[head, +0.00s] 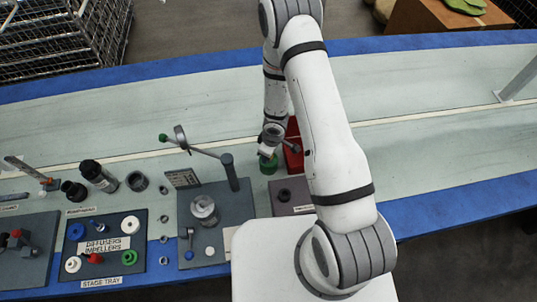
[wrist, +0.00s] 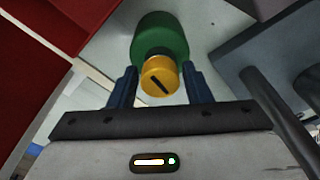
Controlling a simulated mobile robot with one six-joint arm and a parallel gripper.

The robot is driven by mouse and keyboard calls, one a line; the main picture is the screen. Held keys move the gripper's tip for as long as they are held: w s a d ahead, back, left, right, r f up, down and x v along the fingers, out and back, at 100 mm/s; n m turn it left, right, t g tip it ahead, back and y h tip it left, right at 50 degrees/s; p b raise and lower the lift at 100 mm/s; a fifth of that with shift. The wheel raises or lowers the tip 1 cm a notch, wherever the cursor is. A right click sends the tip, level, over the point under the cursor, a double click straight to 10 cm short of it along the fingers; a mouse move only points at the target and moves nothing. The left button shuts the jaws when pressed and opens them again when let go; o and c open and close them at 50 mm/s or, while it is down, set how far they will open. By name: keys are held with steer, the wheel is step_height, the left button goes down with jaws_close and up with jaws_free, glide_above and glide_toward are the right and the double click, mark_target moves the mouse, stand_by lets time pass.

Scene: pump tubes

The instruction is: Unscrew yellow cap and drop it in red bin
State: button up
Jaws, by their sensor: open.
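A green container (wrist: 160,35) with a dark neck and a slotted yellow cap (wrist: 158,78) shows in the wrist view. My gripper (wrist: 161,82) is open, with one blue finger on each side of the cap. A gap shows between each finger and the cap, though depth is hard to tell. In the head view my gripper (head: 268,151) is just above the green container (head: 269,166), and the yellow cap is hidden. The red bin (head: 293,150) stands just right of it, partly behind my arm. Its red wall (wrist: 75,25) fills the left of the wrist view.
A grey fixture plate (head: 232,205) with a post and long lever stands left of the container. A dark plate (head: 292,190) lies in front. The stage tray (head: 105,265) with several parts is farther left. The bench beyond my arm is clear.

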steer(key=shift+f+m+b, duration=0.1)
steer(key=shift+m+b, duration=0.45)
steer(key=shift+m, duration=0.65)
steer(key=shift+f+m+b, duration=0.15)
steer(key=shift+m+b, duration=0.7)
steer(key=shift+m, duration=0.15)
steer(key=shift+m+h+b, duration=0.3)
steer(key=shift+m+b, duration=0.05)
steer(key=shift+m, duration=0.35)
steer(key=shift+m+t+b, duration=0.3)
steer(key=shift+m+b, duration=0.8)
steer(key=shift+b, duration=0.1)
steer(key=shift+m+b, duration=0.55)
steer(key=shift+m, duration=0.15)
steer(key=shift+r, duration=0.25)
steer(key=shift+c, duration=0.5)
steer(key=c, duration=0.7)
